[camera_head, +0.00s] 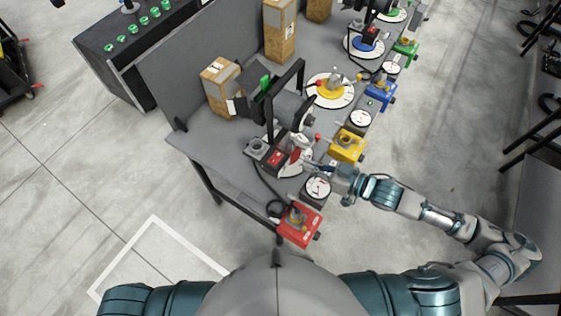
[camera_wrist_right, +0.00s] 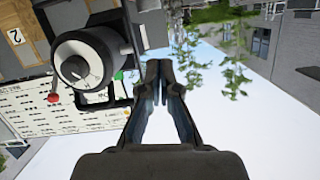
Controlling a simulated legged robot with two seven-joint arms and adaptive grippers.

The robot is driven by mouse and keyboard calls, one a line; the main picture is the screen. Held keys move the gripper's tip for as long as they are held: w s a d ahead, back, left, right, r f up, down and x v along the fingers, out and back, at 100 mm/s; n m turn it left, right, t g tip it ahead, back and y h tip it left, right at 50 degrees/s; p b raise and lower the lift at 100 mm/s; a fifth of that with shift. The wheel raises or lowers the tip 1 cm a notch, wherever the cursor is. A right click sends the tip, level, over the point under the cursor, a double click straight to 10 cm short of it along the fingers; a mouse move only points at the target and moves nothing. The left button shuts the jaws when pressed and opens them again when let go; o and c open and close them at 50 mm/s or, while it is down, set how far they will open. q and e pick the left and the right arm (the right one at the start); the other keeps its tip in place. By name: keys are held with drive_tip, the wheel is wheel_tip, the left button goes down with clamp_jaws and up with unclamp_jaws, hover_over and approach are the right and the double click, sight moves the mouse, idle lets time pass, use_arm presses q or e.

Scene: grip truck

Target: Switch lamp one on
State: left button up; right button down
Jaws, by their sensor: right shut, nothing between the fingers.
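No thing in view is plainly marked as lamp one. A red box with a small lever on top (camera_head: 300,226) sits at the near corner of the table, and a yellow box (camera_head: 347,146) sits farther along the same edge. My right gripper (camera_head: 313,166) is over the near end of the table, between these two boxes and close to a round dial gauge (camera_head: 318,188). In the wrist view its fingers (camera_wrist_right: 160,70) are together and empty. A grey round knob (camera_wrist_right: 76,69) and a red-tipped lever (camera_wrist_right: 53,97) are left of them. My left gripper is out of view.
The grey table (camera_head: 205,142) carries a black frame (camera_head: 270,117), cardboard boxes (camera_head: 219,83), a yellow disc (camera_head: 331,91) and a blue box (camera_head: 380,95). A dark console with green buttons (camera_head: 133,42) stands behind.

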idle(0.3)
drive_tip(key=p, duration=0.2)
hover_over(280, 160)
drive_tip(key=s, duration=0.2)
wheel_tip(280, 160, down, 2)
wheel_tip(280, 160, down, 3)
drive_tip(key=shift+s+a+r, duration=0.1)
drive_tip(key=shift+s+f, duration=0.15)
drive_tip(key=shift+f, duration=0.7)
